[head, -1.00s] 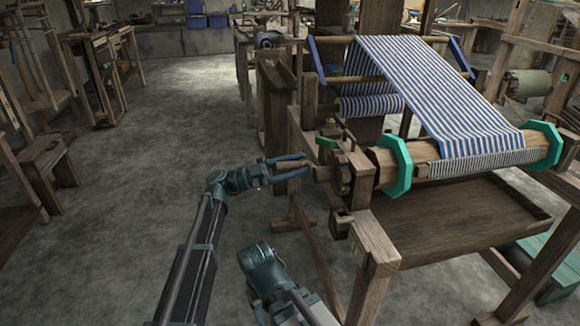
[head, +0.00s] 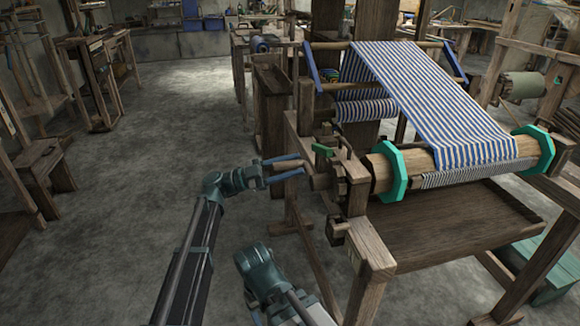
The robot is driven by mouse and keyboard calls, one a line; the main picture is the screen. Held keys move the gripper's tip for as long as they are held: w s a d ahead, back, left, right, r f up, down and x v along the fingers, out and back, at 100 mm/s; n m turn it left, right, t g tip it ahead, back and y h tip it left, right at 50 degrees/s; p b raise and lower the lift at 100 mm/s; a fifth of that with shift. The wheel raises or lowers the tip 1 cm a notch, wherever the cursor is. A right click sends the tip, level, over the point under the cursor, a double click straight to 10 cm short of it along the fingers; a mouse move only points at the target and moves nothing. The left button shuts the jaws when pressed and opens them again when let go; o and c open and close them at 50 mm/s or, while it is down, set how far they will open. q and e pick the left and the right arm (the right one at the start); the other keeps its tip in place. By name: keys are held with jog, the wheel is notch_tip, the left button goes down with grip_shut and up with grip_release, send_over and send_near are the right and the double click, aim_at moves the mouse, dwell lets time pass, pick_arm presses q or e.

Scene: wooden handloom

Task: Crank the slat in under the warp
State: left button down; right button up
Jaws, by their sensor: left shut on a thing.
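The loom's front beam (head: 408,168) is a thick round wooden roller with a green octagonal flange (head: 389,171) near its left end and another (head: 534,154) at its right. The blue-and-white striped warp (head: 430,95) slopes down onto this beam. A narrow striped band (head: 478,173) lies along its lower front. I cannot make out the slat separately; it may be under the threads. My left gripper (head: 300,166) is at the loom's left side, its blue fingers shut on the wooden crank handle (head: 288,167). My right gripper is not in view.
A wooden post (head: 370,240) and a tray-like board (head: 450,225) stand below the beam. A green bench (head: 545,265) is at lower right. The floor (head: 130,210) to the left is clear.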

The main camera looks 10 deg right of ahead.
pick_arm(q)
jog(key=shift+s+d+r, duration=0.2)
jog(key=shift+d+r, duration=0.05)
jog(key=shift+d, duration=0.25)
jog(key=c, duration=0.7)
grip_release()
jog(key=shift+o, duration=0.5)
jog(key=shift+s, duration=0.2)
jog(key=shift+f, duration=0.1)
jog(key=shift+a+f+b, duration=0.3)
jog(key=shift+a+b, duration=0.1)
jog(key=shift+a, duration=0.1)
jog(key=w+b+v, duration=0.1)
jog(key=b+v, duration=0.3)
jog(key=v, duration=0.9)
jog(key=shift+a, duration=0.35)
jog(key=shift+r, duration=0.1)
